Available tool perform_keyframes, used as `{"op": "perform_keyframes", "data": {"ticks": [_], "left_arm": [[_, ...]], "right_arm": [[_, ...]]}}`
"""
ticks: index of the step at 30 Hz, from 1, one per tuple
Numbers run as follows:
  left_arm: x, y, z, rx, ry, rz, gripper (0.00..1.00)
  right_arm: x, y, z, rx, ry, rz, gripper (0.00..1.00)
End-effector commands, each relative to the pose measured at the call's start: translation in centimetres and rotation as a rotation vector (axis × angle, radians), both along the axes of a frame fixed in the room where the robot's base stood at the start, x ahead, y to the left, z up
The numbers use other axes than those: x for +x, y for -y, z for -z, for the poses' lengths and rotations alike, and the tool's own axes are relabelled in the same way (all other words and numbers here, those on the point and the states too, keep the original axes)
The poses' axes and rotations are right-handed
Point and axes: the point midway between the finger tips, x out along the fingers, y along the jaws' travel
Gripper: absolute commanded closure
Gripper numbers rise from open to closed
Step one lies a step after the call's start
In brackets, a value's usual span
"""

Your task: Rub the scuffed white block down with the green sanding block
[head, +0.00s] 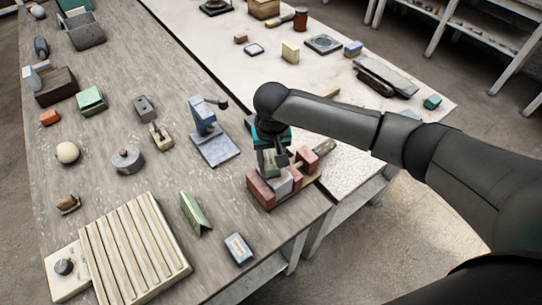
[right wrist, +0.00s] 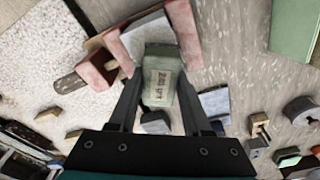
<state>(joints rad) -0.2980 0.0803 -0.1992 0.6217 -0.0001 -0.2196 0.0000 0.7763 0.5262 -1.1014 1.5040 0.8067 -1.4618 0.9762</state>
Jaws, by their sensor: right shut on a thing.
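My right gripper (head: 271,165) is shut on the green sanding block (right wrist: 160,80), a pale green block with dark print on its face. It also shows between the fingers in the head view (head: 268,158). The white block (right wrist: 146,38) sits between the red jaws of a clamp (right wrist: 184,30), near the table's front right edge in the head view (head: 260,190). The sanding block is right over or against the white block; I cannot tell whether they touch. The gripper hides part of the white block, and its scuffs cannot be made out. My left gripper is not in view.
A blue stand (head: 216,152) is left of the clamp. A green ridged piece (head: 196,213), a small blue box (head: 239,249) and a slatted wooden rack (head: 135,248) lie nearer the front. A pale ball (head: 67,152) and grey cylinder (head: 128,159) stand farther left.

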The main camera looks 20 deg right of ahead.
Motion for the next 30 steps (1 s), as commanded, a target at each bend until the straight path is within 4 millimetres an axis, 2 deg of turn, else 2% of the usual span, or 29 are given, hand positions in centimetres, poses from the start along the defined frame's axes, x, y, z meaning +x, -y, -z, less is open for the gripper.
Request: {"op": "perform_keyframes", "data": {"ticks": [20, 30], "left_arm": [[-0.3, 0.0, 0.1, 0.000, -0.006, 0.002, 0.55], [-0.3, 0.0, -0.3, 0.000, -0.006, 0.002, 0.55]], "right_arm": [[0.1, 0.0, 0.7, 0.000, 0.001, 0.000, 1.00], [1.3, 0.2, 0.6, 0.000, 0.001, 0.001, 1.00]]}}
